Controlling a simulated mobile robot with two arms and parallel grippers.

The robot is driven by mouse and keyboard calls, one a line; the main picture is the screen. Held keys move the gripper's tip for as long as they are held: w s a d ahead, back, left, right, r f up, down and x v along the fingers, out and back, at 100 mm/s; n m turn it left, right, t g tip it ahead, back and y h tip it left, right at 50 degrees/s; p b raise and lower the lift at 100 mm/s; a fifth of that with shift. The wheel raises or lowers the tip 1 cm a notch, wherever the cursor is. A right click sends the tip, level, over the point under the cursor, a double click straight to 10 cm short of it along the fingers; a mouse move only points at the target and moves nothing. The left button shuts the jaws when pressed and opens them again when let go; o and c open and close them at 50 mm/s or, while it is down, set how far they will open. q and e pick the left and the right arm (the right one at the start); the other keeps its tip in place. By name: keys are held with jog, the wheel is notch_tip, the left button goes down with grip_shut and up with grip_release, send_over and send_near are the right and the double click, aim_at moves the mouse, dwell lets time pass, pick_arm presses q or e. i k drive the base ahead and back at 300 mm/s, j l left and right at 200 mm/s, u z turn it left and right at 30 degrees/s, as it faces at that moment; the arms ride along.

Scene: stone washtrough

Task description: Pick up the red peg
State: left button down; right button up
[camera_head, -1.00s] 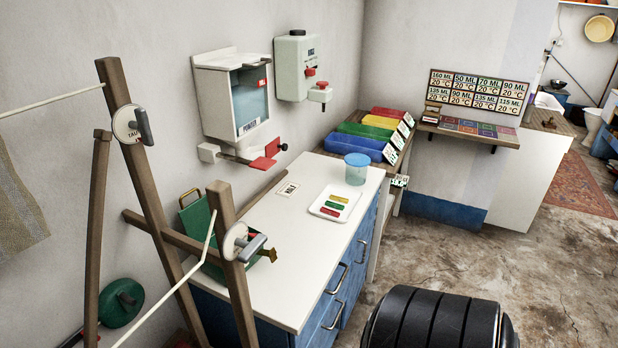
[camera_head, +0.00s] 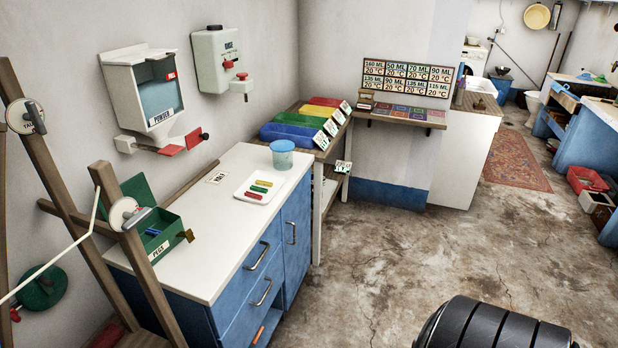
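A small red bar (camera_head: 254,196), which may be the red peg, lies on a white tray (camera_head: 243,189) on the white counter (camera_head: 225,237). A green bar (camera_head: 260,189) and a yellow bar (camera_head: 264,183) lie behind it on the same tray. A green box labelled PEGS (camera_head: 168,246) stands open at the counter's left end with blue pegs (camera_head: 153,232) inside. I cannot see any red peg in that box. Neither of my grippers is in view.
A wooden frame (camera_head: 135,255) rises in front of the counter's left end. Coloured bins (camera_head: 291,133) stand beyond the counter.

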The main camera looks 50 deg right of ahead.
aim_at(248, 193)
jog(key=i+l+z, duration=0.4)
jog(key=l, duration=0.15)
jog(key=i+l+z, duration=0.35)
jog(key=i+l, duration=0.1)
